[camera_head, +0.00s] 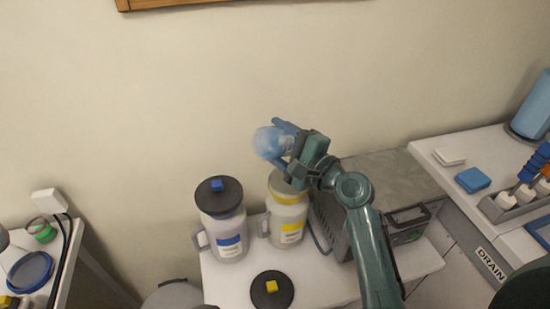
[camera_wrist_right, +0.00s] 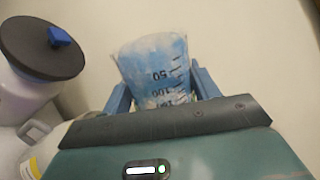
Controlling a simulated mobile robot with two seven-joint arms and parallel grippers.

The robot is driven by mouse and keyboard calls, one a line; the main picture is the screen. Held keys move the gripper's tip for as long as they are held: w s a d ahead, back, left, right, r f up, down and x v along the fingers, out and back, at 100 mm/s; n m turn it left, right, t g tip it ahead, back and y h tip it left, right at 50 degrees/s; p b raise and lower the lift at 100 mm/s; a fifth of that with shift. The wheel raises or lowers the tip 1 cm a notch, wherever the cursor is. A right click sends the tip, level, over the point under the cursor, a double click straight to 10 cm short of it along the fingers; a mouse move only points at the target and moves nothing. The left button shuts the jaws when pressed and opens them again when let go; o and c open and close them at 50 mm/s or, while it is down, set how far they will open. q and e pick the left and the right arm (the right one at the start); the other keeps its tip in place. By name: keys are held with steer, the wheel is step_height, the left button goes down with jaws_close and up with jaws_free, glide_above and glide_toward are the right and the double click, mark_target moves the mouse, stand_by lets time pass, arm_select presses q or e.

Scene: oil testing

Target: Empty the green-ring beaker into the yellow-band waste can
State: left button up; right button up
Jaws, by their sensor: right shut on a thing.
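My right gripper (camera_head: 285,142) is shut on a clear bluish beaker (camera_head: 270,143) and holds it in the air above and slightly left of the yellow-band waste can (camera_head: 288,218). In the right wrist view the beaker (camera_wrist_right: 157,70) sits between the two blue fingers, its printed scale upside down. I see no green ring on it, and I cannot tell how much is inside. The can's lid is off; my gripper partly hides its mouth. A black lid with a yellow knob (camera_head: 272,290) lies in front of the can. My left gripper is not in view.
A blue-band can (camera_head: 224,228) with a black lid stands close left of the yellow-band can. A grey metal box (camera_head: 378,222) stands to the right, under my right arm. The left table (camera_head: 70,262) holds cables and small items. The wall is behind.

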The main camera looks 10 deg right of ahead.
steer(key=n+b, duration=0.1)
steer(key=n, duration=0.4)
steer(key=shift+r+n+b, duration=0.25)
steer(key=shift+n+b, duration=0.05)
steer(key=shift+b, duration=0.05)
steer(key=n, duration=0.4)
steer(key=shift+r+n+b, duration=0.2)
steer(key=shift+n+b, duration=0.1)
steer(key=shift+b, duration=0.1)
steer(key=n, duration=0.5)
steer(key=shift+r+n, duration=0.25)
steer(key=shift+n, duration=0.15)
steer(key=n, duration=0.3)
steer(key=n+p, duration=0.1)
steer(key=shift+r+n, duration=0.25)
steer(key=shift+n, duration=0.95)
